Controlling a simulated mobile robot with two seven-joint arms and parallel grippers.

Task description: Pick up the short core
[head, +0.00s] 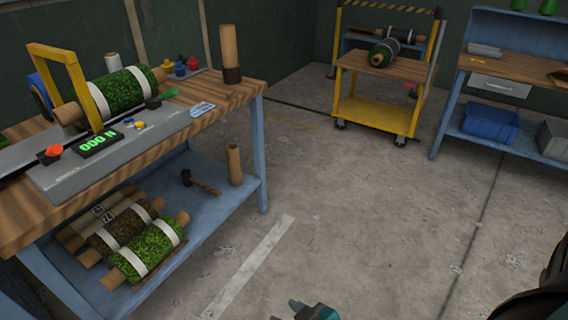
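Two bare brown cardboard cores stand upright. One core (234,165) is on the blue lower shelf of the left bench, near its right end. The other core (229,45) stands in a dark holder on the bench top and looks longer. My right gripper (286,310) shows at the bottom edge, partly cut off, low over the floor and well away from both cores. Its dark fingertips look apart, with nothing seen between them. My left gripper is not in view.
The wooden bench top (240,92) carries a turf roll (122,90) under a yellow frame. A mallet (203,183) and several turf rolls (148,248) share the lower shelf. A yellow trolley (375,113) and another bench (535,64) stand behind. The middle floor is clear.

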